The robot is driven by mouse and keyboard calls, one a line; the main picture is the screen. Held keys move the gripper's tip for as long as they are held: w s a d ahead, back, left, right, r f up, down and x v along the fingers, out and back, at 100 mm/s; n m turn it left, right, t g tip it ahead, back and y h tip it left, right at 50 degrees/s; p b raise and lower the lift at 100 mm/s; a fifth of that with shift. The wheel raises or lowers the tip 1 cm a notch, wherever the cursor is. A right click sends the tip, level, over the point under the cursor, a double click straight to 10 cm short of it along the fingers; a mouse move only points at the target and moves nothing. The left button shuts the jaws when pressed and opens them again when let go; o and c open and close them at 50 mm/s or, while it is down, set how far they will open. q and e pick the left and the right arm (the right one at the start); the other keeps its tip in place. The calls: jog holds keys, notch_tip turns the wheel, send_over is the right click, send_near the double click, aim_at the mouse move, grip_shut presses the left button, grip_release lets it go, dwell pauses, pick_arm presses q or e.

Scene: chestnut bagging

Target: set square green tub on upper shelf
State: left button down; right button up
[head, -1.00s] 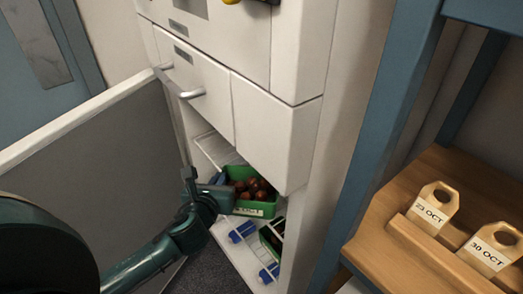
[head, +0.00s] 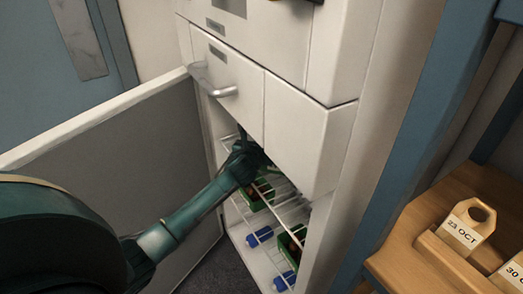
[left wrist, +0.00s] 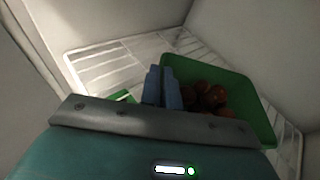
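The square green tub (left wrist: 247,91) holds brown chestnuts (left wrist: 208,98) and shows in the left wrist view, just above or on the white wire upper shelf (left wrist: 108,62); I cannot tell whether its base touches. My left gripper (left wrist: 162,86) has its two blue fingers close together on either side of the tub's left wall. In the head view my left gripper (head: 247,160) reaches into the open cabinet beneath the drawer fronts, and the held tub is hidden there. My right gripper is not in view.
Two other green tubs (head: 256,201) (head: 291,243) stand lower in the cabinet. Blue-ended items (head: 259,237) lie on the bottom. The open door (head: 110,165) flanks my arm at left. A wooden shelf with date tags (head: 466,222) stands at right.

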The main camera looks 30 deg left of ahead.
pick_arm(q)
jog(key=shift+f+b, duration=0.3)
jog(key=shift+f, duration=0.95)
jog(key=c, duration=1.6)
grip_release()
jog(key=shift+c, duration=0.2)
